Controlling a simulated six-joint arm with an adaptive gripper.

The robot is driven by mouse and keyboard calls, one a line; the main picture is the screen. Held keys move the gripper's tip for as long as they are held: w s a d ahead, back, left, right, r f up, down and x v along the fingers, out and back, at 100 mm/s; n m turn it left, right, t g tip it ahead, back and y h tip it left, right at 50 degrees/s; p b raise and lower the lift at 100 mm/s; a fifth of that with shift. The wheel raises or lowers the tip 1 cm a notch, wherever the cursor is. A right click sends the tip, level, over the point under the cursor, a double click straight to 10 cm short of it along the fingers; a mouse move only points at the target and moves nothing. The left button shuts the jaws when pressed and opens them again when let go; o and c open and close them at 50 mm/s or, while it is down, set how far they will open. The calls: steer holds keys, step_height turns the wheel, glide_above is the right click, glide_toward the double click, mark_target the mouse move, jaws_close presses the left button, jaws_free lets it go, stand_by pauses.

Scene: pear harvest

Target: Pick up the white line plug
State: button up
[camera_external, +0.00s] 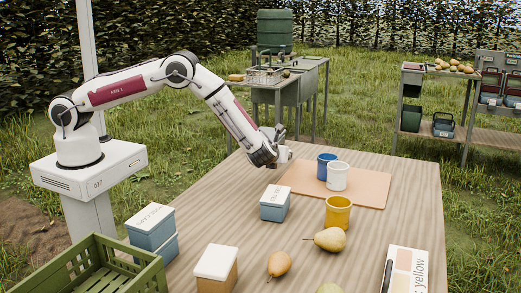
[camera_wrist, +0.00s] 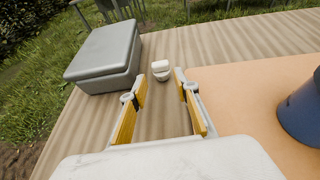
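A small white rounded piece, which looks like the white line plug (camera_wrist: 161,70), stands on the wooden table in the wrist view. It lies just beyond my fingertips, near the middle of the gap between them. My gripper (camera_wrist: 158,88) is open, with its two yellow-padded fingers apart and nothing between the pads. In the external view my gripper (camera_external: 281,155) is low over the back left part of the table, left of the orange mat. I cannot clearly tell the plug from my gripper there.
A grey lidded box (camera_wrist: 106,56) stands left of the plug. The orange mat (camera_external: 363,190) holds a blue cup (camera_external: 326,166) and a white cup (camera_external: 337,176). A blue box with white lid (camera_external: 275,204), a yellow cup (camera_external: 338,212) and pears (camera_external: 330,239) are nearer the front.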

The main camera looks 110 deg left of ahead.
steer(key=shift+a+f, duration=0.25)
steer(key=shift+a, duration=0.3)
steer(key=shift+a, duration=0.15)
steer(key=shift+r+x, duration=0.2)
steer(key=shift+x, duration=2.25)
steer(key=shift+w+a, duration=0.1)
steer(key=c, duration=0.6)
